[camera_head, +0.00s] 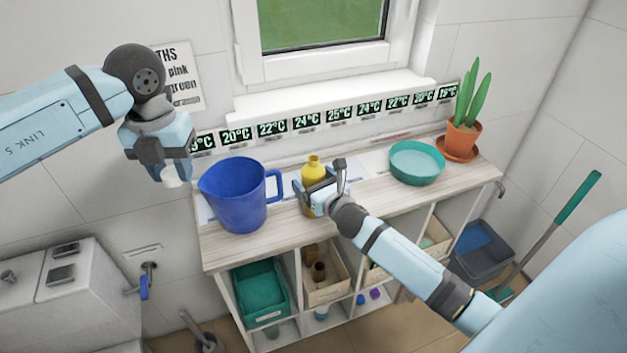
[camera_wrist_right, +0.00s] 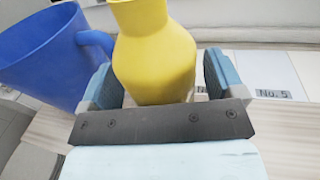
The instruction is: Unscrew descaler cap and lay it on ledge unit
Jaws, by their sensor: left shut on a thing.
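The yellow descaler bottle (camera_head: 312,177) stands upright on the wooden top of the ledge unit (camera_head: 280,215), its neck without a cap. My right gripper (camera_head: 317,190) is around the bottle's body, one finger on each side. In the right wrist view the bottle (camera_wrist_right: 155,60) is between the fingers of my right gripper (camera_wrist_right: 160,80), with narrow gaps beside it. My left gripper (camera_head: 165,172) is shut on the white cap (camera_head: 172,179), held in the air left of the blue jug.
A blue jug (camera_head: 233,195) stands left of the bottle. A teal bowl (camera_head: 417,162) and a potted plant (camera_head: 463,138) stand to its right. Bins such as the green one (camera_head: 259,288) fill the compartments below. Bare wood shows along the front edge.

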